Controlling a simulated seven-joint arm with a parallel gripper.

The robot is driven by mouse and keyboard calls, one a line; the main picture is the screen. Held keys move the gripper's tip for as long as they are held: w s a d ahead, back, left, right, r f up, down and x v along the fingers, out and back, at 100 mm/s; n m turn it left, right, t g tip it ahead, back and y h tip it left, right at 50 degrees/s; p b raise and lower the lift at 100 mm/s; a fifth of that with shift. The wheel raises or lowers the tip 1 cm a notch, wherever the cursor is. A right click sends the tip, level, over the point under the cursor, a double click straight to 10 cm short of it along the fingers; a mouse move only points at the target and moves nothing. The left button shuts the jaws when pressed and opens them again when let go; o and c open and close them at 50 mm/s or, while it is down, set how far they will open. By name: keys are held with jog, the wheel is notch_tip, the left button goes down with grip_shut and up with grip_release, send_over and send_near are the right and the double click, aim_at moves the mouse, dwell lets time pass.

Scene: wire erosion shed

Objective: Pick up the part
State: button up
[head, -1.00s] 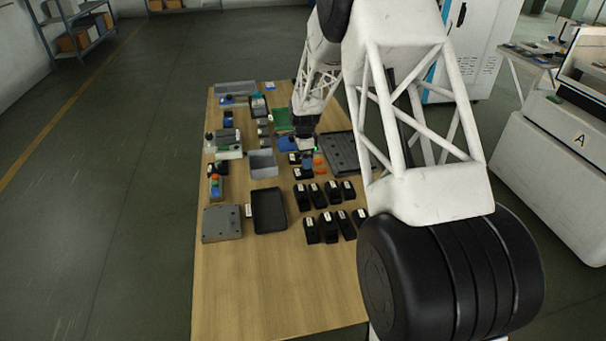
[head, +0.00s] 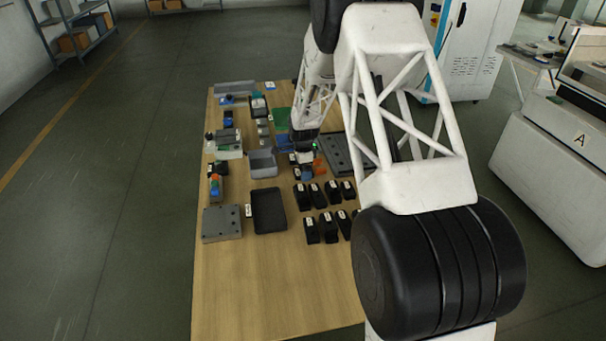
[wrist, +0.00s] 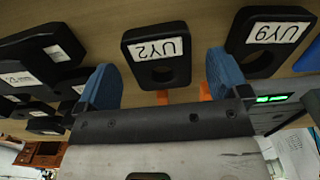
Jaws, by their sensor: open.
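The part is not singled out by any mark that I can see. In the wrist view my gripper (wrist: 163,79) is open, its blue fingertips wide apart. A similar black block labelled UY9 (wrist: 262,61) lies to the right, just beyond the right fingertip. In the head view my gripper (head: 304,165) is over the table near the black blocks; its fingertips are too small to make out there.
Rows of black labelled blocks (head: 329,228) stand on the wooden table (head: 265,290). A black tray (head: 268,211), a grey plate (head: 222,223) and a grey bin (head: 262,163) are to the left. A dark holed plate (head: 337,154) lies right of my gripper. The table's near end is clear.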

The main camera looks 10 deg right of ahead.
jog(key=shift+f, duration=0.45)
jog(key=c, duration=1.3)
